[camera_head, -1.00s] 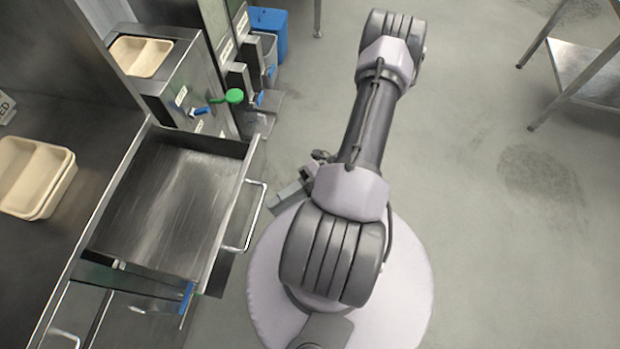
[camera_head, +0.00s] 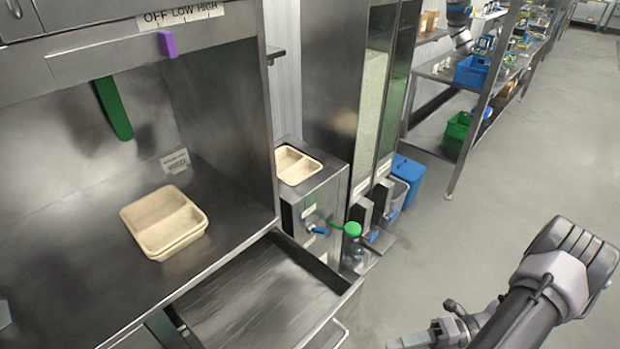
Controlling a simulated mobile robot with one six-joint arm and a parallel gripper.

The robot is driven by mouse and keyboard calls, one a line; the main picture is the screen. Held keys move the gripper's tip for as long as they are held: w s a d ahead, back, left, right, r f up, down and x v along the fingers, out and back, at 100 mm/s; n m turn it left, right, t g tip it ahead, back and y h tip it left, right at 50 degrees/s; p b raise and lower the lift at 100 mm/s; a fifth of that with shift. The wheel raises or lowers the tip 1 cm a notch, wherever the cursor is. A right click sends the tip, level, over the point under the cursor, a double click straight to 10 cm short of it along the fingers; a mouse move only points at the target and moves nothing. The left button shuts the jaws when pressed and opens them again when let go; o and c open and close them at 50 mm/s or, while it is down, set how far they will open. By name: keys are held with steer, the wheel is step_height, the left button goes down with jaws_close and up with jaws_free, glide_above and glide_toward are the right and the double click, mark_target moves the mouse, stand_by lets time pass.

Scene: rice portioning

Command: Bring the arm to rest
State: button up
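My arm (camera_head: 535,305) shows at the lower right, folded, with its dark elbow joint toward the right edge. Part of my gripper (camera_head: 440,333) shows beside the arm at the bottom edge. It is cut off by the frame and partly hidden, so I cannot tell whether it is open or shut. No object shows in it, and it is over the floor, to the right of the open drawer (camera_head: 255,300).
A stack of beige two-compartment trays (camera_head: 165,222) sits on the steel counter (camera_head: 215,195). Another beige tray (camera_head: 296,165) is set into the steel dispenser. A blue bin (camera_head: 405,175) stands behind it. A shelving rack (camera_head: 468,130) stands farther back. The floor on the right is clear.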

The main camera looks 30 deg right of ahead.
steer(key=w+a+r+n+g+h, duration=0.35)
steer(key=w+r+n, duration=0.25)
steer(key=r+n, duration=0.35)
steer(key=w+a+r+n+g+h, duration=0.3)
steer(key=w+a+r+n+h, duration=0.2)
steer(key=r+n, duration=0.45)
steer(key=s+a+r+n+t+h, duration=0.1)
steer(key=a+r+n+t+h, duration=0.1)
steer(key=a+r+n, duration=0.3)
steer(key=s+a+r+n+t+h, duration=0.1)
steer(key=a+r+n+t, duration=0.3)
steer(key=a+n, duration=0.6)
step_height(320, 180, up, 2)
steer(key=n+h, duration=0.1)
steer(key=n, duration=0.1)
steer(key=shift+s+r+n, duration=0.25)
steer(key=shift+s+n, duration=0.05)
steer(key=shift+n, duration=0.1)
steer(key=shift+t, duration=0.25)
